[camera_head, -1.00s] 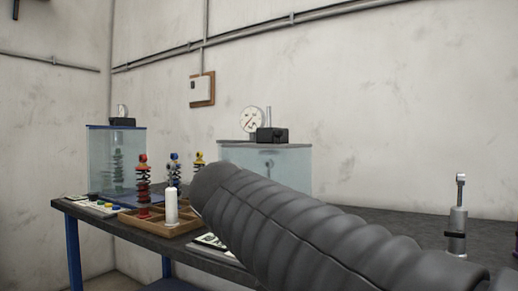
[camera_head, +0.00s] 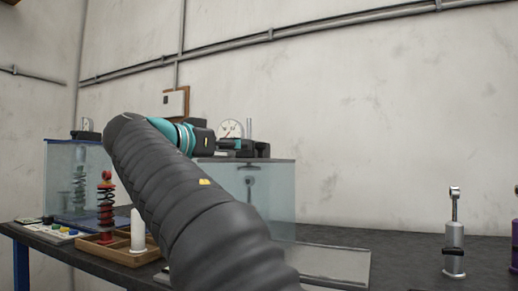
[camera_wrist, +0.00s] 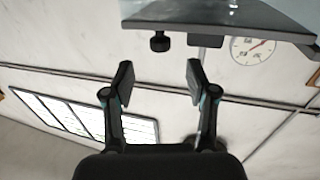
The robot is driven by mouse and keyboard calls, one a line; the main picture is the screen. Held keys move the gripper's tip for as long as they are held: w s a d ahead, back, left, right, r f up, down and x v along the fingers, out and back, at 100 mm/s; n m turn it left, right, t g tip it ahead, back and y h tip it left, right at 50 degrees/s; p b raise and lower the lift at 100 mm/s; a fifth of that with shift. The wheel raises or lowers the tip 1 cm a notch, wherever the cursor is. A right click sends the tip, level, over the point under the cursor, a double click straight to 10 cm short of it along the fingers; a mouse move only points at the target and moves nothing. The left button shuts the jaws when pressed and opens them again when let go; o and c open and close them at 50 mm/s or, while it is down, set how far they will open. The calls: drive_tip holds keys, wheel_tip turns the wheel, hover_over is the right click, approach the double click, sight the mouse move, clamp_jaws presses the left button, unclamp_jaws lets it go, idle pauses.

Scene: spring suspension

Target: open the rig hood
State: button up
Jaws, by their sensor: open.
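A clear-walled rig hood with a grey top (camera_head: 281,200) stands on the bench in the middle of the head view, partly behind my arm. A round dial gauge (camera_head: 230,129) and dark fittings stand at its top. The wrist view shows a grey panel edge (camera_wrist: 240,13) across the top, with a dark knob (camera_wrist: 159,41) and the dial gauge (camera_wrist: 252,50) beside it. My gripper (camera_wrist: 160,76) is open and empty, its two fingers apart, with the knob beyond the gap. They do not touch it. In the head view my wrist is at the hood's upper left.
A second clear case (camera_head: 62,178) stands at the left of the bench (camera_head: 400,262). A wooden tray (camera_head: 118,252) holds a red shock absorber (camera_head: 106,205) and a white bottle (camera_head: 138,230). A silver damper (camera_head: 454,235) stands at right. A flat clear-grey plate (camera_head: 335,265) lies in front.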

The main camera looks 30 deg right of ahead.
sight(257, 148)
drive_tip(key=p+x, duration=0.1)
drive_tip(key=x, duration=0.8)
drive_tip(key=shift+w+d, duration=0.1)
drive_tip(key=shift+d, duration=0.15)
clamp_jaws()
